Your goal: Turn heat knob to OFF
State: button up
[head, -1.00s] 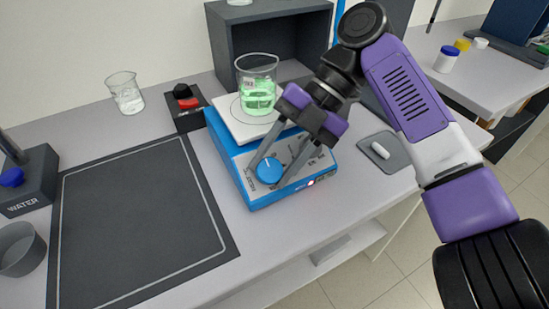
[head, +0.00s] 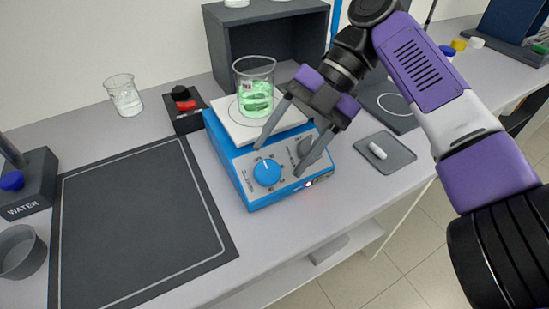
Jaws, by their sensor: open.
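The blue hotplate (head: 228,170) stands on the bench with a white top plate (head: 226,115). Its sloped front panel has a large blue knob (head: 267,172) at the left and a dark grey knob (head: 305,147) farther right. The blue knob has a white mark near its top edge; the printing around both knobs is too small to read surely. My gripper (head: 277,162) is open and empty over the panel.
A beaker of green liquid (head: 256,95) stands on the top plate, close behind my gripper. A small dark box with a red switch (head: 185,103) and another beaker (head: 124,95) are to the left. A grey pad with a white stir bar (head: 377,151) lies right.

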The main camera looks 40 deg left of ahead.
jog(key=shift+p+v, duration=0.5)
jog(key=shift+v, duration=1.45)
jog(key=shift+f, duration=0.1)
